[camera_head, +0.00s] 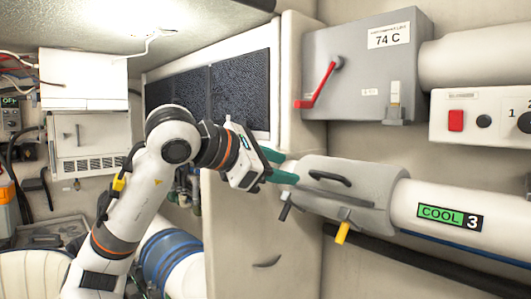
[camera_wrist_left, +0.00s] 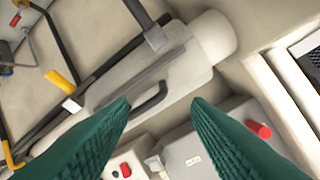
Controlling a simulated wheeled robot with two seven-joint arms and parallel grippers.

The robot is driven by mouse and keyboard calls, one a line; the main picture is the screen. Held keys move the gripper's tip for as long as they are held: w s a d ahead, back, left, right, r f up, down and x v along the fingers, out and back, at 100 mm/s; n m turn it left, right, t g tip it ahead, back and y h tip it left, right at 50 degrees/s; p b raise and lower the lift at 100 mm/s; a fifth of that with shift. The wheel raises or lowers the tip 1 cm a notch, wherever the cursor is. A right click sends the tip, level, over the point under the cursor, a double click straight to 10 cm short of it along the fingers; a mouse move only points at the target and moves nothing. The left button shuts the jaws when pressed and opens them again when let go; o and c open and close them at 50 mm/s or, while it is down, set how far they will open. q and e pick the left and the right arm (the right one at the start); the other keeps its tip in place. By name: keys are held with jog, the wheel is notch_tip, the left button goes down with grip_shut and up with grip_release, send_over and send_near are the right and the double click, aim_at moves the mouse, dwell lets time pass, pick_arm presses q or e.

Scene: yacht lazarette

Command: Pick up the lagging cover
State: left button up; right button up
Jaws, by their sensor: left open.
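The lagging cover (camera_head: 372,187) is a pale grey shell around a white pipe, with a dark bar handle (camera_head: 330,178) on its upper face. Two latches hang at its lower edge, a dark grey one (camera_head: 285,211) and a yellow-tipped one (camera_head: 342,233). My left gripper (camera_head: 289,168) is open and empty, its teal fingers at the cover's left end, short of the handle. In the left wrist view the cover (camera_wrist_left: 185,75) lies beyond the open fingers, with the handle (camera_wrist_left: 150,101) showing between them. I see no contact. My right gripper is not in view.
A grey box (camera_head: 358,75) marked 74 C with a red lever (camera_head: 318,86) is above the cover. A panel with a red switch (camera_head: 456,120) is to its right. The pipe (camera_head: 410,205) carries a green COOL 3 label. A dark pipe (camera_head: 400,258) runs below.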

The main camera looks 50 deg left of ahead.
aim_at(309, 173)
pick_arm(q)
jog(key=p+x, duration=0.3)
jog(key=x, duration=0.4)
jog(key=shift+w, duration=0.35)
jog(key=shift+f, duration=0.1)
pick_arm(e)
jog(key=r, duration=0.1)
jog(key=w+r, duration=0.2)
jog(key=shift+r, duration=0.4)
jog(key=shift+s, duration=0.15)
pick_arm(q)
jog(key=shift+c, duration=0.3)
grip_shut()
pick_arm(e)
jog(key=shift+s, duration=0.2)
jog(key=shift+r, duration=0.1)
